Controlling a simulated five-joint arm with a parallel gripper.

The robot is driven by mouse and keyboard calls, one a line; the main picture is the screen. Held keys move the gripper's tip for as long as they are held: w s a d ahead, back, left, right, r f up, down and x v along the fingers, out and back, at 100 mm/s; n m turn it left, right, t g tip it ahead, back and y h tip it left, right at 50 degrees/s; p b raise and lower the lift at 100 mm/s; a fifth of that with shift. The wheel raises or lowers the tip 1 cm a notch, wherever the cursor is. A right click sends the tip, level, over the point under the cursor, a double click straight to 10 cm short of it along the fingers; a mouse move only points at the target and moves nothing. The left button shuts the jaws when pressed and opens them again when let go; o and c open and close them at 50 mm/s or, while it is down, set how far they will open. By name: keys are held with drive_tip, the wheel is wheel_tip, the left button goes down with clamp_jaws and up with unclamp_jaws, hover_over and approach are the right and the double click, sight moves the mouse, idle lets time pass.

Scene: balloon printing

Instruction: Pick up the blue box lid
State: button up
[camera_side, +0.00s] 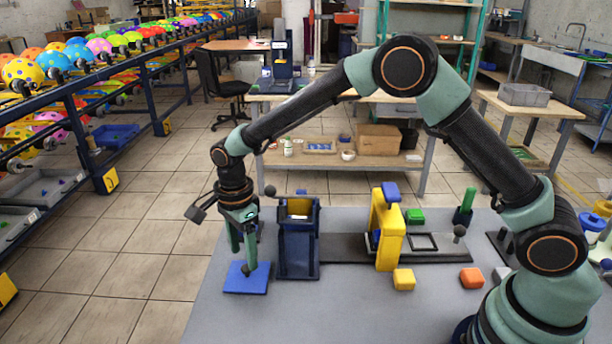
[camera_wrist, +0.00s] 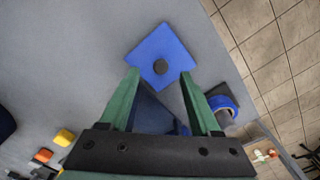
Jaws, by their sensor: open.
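In the wrist view the lid (camera_wrist: 160,42) is ahead of my gripper, turned like a diamond. I cannot tell whether a finger touches the knob or lid. Nothing is held.
A dark blue open-topped stand (camera_side: 298,250) is just right of the lid. Further right are a yellow press (camera_side: 388,235), a yellow block (camera_side: 404,279), an orange block (camera_side: 471,278) and a green block (camera_side: 415,215). The table front is clear.

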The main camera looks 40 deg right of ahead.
sight(246, 267)
drive_tip(key=shift+w+d+f, duration=0.1)
drive_tip(key=shift+f, duration=1.85)
clamp_jaws()
drive_tip(key=shift+r, duration=0.15)
